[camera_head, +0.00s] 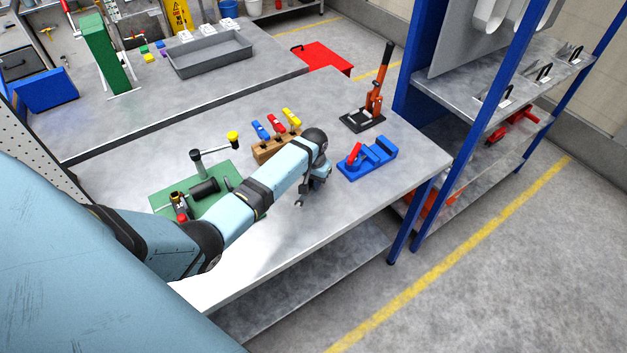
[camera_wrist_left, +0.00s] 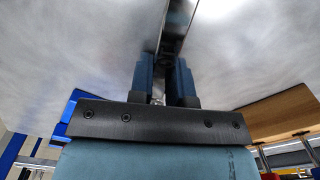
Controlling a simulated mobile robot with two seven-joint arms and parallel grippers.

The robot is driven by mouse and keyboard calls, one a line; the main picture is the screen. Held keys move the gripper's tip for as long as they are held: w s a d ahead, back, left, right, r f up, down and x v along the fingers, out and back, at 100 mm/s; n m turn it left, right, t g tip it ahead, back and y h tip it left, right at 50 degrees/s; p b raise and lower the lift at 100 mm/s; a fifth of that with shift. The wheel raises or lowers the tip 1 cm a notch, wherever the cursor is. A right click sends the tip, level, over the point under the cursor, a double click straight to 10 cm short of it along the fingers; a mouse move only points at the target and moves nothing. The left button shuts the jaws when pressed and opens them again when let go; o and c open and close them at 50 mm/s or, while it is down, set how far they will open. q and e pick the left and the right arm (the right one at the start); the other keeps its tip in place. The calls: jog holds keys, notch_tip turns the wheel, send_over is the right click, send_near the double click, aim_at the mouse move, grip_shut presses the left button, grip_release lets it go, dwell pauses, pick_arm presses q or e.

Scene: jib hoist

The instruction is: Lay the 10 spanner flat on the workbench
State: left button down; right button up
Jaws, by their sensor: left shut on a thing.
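My left gripper (camera_head: 314,188) hangs above the front part of the metal workbench (camera_head: 240,245). It is shut on a grey metal spanner, whose open jaw end (camera_head: 299,201) shows beside the gripper in the head view. In the left wrist view the shiny spanner (camera_wrist_left: 178,22) runs up from between the two blue fingers of the left gripper (camera_wrist_left: 166,72). The bench top lies behind it. I cannot tell whether the spanner touches the bench. The size mark is not readable. My right gripper is not in view.
A wooden block (camera_head: 267,152) with several coloured-handled tools stands behind my left wrist. A blue fixture (camera_head: 370,163) lies to its right, and a black-and-orange press (camera_head: 370,105) stands behind that. Bare bench lies in front.

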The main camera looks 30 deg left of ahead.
pick_arm(q)
jog(key=c, duration=1)
grip_release()
notch_tip(320, 180, up, 14)
jog(key=shift+b, duration=0.45)
jog(key=shift+s+f, duration=0.1)
jog(key=shift+f, duration=0.05)
